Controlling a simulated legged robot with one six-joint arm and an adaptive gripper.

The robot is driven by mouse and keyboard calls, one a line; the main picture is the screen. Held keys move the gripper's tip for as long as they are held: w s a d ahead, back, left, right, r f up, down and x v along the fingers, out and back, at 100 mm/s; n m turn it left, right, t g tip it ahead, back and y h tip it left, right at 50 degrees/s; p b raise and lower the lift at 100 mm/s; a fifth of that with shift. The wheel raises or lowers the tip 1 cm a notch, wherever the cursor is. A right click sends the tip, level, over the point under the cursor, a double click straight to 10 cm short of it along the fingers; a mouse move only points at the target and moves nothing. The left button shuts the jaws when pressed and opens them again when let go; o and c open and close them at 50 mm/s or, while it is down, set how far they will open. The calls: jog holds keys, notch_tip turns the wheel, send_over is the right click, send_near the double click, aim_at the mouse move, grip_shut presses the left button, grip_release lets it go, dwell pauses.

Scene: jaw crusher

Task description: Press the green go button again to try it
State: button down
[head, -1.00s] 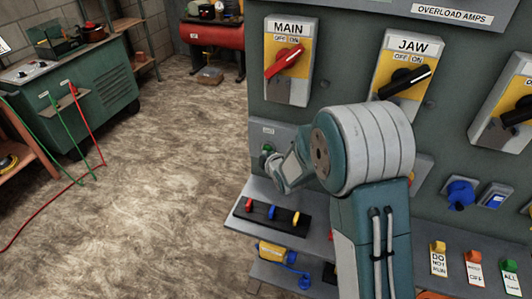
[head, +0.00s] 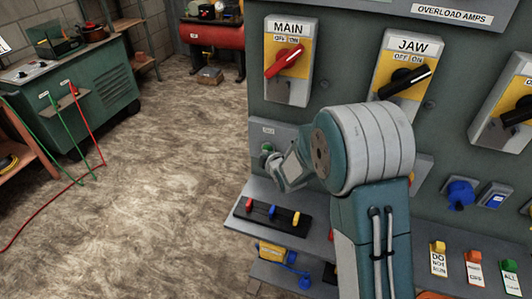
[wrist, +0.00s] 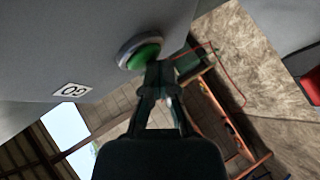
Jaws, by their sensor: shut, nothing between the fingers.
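The green go button (head: 267,148) sits on the grey panel below the MAIN switch, just left of my gripper (head: 275,161) in the head view. In the wrist view the green button (wrist: 144,56) has a round grey rim, and a GO label (wrist: 73,91) is on the panel beside it. My gripper (wrist: 159,76) is shut and empty, its fingertips close to the button's lower right edge. Whether they touch the button I cannot tell. My arm hides part of the panel to the right.
The MAIN switch (head: 286,61) and JAW switch (head: 404,75) are above. A shelf (head: 262,189) below the button holds a black rack (head: 272,215) with coloured pieces. A blue plug (head: 460,193) juts out on the right. The floor (head: 170,190) to the left is open.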

jog(key=shift+w+d+r, duration=0.15)
jog(key=shift+w+r, duration=0.05)
jog(key=shift+w, duration=0.05)
jog(key=shift+s, duration=0.2)
dwell(0.5)
jog(key=s+a, duration=0.2)
jog(key=s, duration=0.3)
jog(key=shift+s, duration=0.4)
jog(key=shift+f, duration=0.1)
